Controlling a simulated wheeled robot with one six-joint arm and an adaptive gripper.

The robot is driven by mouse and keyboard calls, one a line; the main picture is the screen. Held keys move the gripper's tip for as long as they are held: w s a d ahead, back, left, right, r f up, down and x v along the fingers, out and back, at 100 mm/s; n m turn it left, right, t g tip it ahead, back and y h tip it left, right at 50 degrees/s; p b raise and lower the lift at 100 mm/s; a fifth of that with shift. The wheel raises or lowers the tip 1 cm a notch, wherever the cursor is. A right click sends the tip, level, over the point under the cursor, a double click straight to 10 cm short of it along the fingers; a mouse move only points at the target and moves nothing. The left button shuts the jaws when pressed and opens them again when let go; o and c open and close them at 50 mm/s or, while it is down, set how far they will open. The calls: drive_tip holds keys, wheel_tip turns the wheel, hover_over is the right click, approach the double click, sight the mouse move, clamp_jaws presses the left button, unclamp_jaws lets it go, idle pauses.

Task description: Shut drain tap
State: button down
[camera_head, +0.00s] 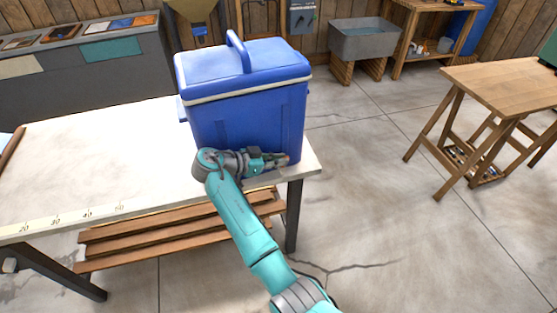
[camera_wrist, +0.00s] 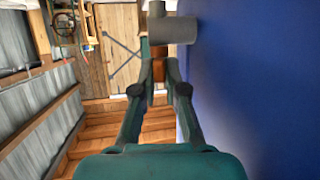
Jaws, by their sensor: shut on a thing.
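A blue cooler (camera_head: 245,124) with a lighter blue lid and a carry handle stands on the white worktable. Its blue wall (camera_wrist: 260,90) fills the right side of the wrist view. The drain tap (camera_wrist: 173,30) shows there as a grey cylinder with a short upright stub, close to the cooler wall. My gripper (camera_head: 274,160) is at the low front right of the cooler. In the wrist view my gripper (camera_wrist: 159,72) has its fingertips closed on a small orange-brown part just below the grey body, seemingly the tap's handle. The fingers partly hide it, so its exact angle is unclear.
The white worktable (camera_head: 90,150) has a ruler strip along its front edge and wooden slats below. A wooden table (camera_head: 510,85) stands at right, a grey sink (camera_head: 365,40) at the back. The concrete floor between is clear.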

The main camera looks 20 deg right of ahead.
drive_tip(key=shift+f, duration=0.1)
idle(0.3)
drive_tip(key=c, duration=1.2)
unclamp_jaws()
drive_tip(key=v, duration=1.2)
